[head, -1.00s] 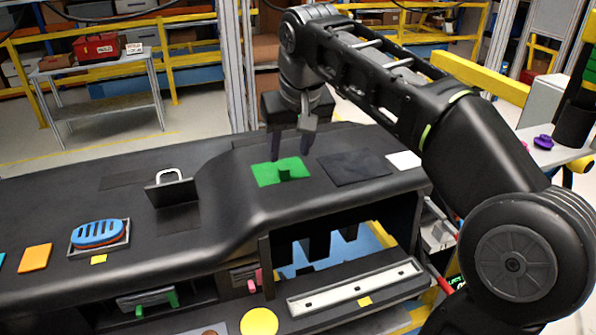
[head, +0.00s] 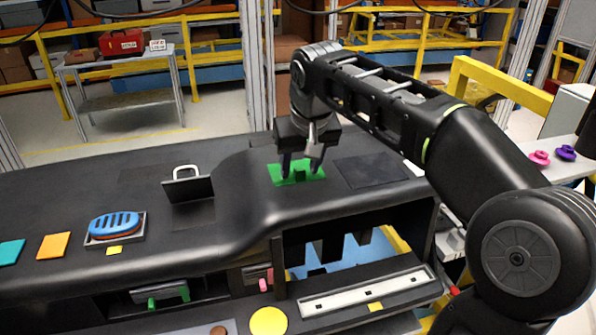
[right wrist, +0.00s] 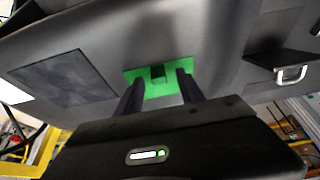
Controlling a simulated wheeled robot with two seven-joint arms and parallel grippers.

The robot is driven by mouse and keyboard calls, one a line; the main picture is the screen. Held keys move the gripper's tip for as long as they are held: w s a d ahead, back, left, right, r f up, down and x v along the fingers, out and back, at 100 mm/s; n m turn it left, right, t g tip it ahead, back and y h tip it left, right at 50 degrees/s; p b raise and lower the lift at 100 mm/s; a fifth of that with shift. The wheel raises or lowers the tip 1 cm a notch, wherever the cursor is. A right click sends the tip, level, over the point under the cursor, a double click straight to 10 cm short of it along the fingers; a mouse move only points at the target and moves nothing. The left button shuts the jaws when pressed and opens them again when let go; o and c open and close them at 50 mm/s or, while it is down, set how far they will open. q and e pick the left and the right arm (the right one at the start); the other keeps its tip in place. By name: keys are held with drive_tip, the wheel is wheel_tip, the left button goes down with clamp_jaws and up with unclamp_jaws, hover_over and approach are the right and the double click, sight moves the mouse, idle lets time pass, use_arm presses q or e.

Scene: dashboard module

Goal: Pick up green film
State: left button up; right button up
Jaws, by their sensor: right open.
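The green film (head: 297,178) lies flat on top of the black dashboard, with a small dark green tab standing up at its middle. My right gripper (head: 301,171) is open and pointing down over the film, its two fingers on either side of the tab. In the right wrist view the green film (right wrist: 158,78) shows beyond the fingertips (right wrist: 160,78), with the tab between them. I cannot tell whether the fingertips touch the film. My left gripper is not in view.
A dark square patch (head: 371,171) lies right of the film. A raised flap with a white handle (head: 187,186) stands to the left. Farther left are a blue slotted part in a tray (head: 115,227) and an orange square (head: 54,246). An open compartment is below.

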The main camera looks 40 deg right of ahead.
idle(0.4)
clamp_jaws()
idle(0.4)
